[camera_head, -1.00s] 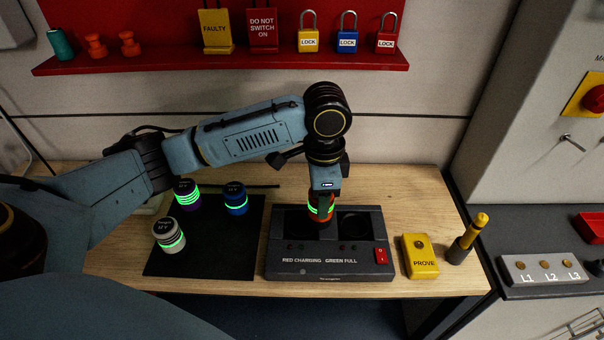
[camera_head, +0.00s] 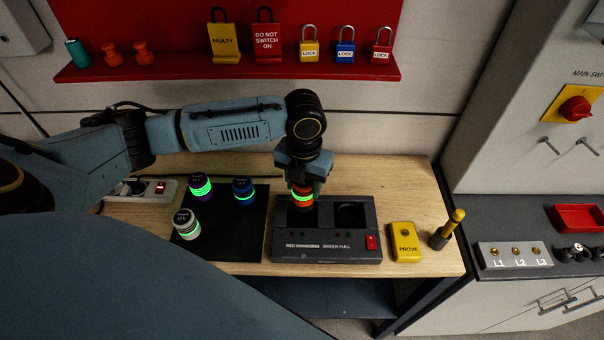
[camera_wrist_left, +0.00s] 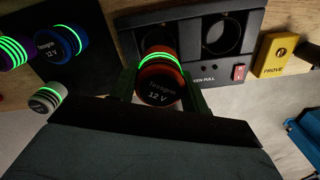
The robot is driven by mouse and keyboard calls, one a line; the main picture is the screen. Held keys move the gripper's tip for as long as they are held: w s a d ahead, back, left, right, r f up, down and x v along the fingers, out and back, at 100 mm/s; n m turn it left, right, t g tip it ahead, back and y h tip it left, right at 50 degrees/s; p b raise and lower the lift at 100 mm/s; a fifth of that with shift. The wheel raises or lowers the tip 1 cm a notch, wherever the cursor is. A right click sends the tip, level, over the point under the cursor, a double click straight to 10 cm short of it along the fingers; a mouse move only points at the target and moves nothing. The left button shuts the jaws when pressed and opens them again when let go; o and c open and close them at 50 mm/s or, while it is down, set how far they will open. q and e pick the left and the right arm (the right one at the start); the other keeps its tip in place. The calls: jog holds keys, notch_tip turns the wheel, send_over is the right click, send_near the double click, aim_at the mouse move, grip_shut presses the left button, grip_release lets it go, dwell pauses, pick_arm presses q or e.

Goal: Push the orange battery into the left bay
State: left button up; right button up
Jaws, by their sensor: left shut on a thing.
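The orange battery (camera_head: 301,196), with a glowing green band, stands at the left bay of the dark charger (camera_head: 325,254). My left gripper (camera_head: 302,186) is shut on its upper part from above. In the left wrist view the battery (camera_wrist_left: 161,84) shows its dark "12 V" cap between the fingers, and part of the left bay's rim (camera_wrist_left: 152,35) shows behind it. The battery hides most of that bay, so I cannot tell how deep it sits. The right bay (camera_head: 350,214) is empty. My right gripper is not in view.
A dark mat (camera_head: 215,253) at left holds purple (camera_head: 201,186), blue (camera_head: 243,188) and white (camera_head: 186,224) batteries. A yellow PROVE box (camera_head: 404,243) and a yellow-topped tester (camera_head: 447,230) stand right of the charger. A red lock shelf (camera_head: 200,70) hangs behind.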

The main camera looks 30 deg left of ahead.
aim_at(302, 201)
pick_arm(q)
jog(key=shift+a+r+m, duration=0.1)
jog(key=shift+m, duration=0.6)
notch_tip(302, 201, down, 6)
jog(key=b, duration=0.6)
jog(key=shift+r, duration=0.15)
jog(key=shift+p, duration=0.5)
jog(key=shift+p, duration=0.45)
dwell(0.3)
jog(key=shift+f+b, duration=0.3)
jog(key=shift+f, duration=0.4)
dwell(0.3)
jog(key=o, duration=0.9)
